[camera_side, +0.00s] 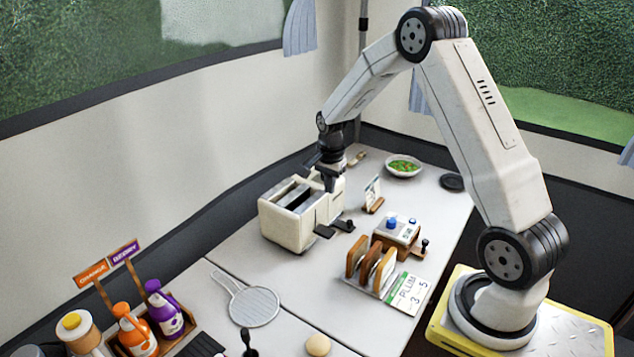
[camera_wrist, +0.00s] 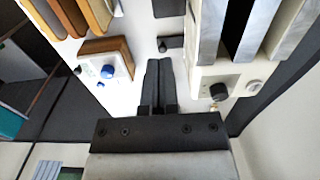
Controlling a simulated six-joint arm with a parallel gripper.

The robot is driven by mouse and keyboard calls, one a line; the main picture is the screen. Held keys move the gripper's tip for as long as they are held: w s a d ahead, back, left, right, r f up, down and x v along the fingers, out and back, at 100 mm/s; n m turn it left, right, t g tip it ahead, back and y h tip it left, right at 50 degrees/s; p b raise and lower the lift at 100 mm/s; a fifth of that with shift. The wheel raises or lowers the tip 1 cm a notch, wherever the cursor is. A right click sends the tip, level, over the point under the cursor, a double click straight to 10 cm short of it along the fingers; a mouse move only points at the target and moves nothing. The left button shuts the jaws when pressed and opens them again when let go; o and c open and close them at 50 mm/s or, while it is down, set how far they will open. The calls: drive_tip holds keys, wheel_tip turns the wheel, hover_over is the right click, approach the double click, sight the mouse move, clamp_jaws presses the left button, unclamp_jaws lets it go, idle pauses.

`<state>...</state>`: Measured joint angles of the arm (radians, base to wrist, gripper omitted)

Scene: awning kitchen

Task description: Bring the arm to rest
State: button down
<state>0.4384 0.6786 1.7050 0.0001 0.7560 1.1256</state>
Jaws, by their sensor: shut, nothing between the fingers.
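The fingers point down beside the toaster's end face, which has a dark knob (camera_wrist: 219,91). I cannot tell whether they touch the toaster. The toaster slots also show in the wrist view, at the upper right.
A control box with blue knobs (camera_side: 401,232) and a rack of bread slices (camera_side: 371,262) stand right of the toaster. A bowl of greens (camera_side: 403,166) sits behind. A strainer (camera_side: 252,305) and sauce bottles (camera_side: 135,330) are at the front left.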

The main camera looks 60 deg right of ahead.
drive_tip(key=s+a+r+n+t, duration=0.1)
drive_tip(key=s+a+r+n, duration=0.1)
drive_tip(key=s+a+n, duration=0.5)
drive_tip(key=s+a+r+n+t, duration=0.1)
drive_tip(key=s+a+r+n, duration=0.2)
drive_tip(key=s+a+n, duration=0.5)
drive_tip(key=a+n, duration=0.3)
drive_tip(key=a, duration=0.2)
drive_tip(key=shift+a+t, duration=0.15)
drive_tip(key=shift+t, duration=0.15)
idle(0.5)
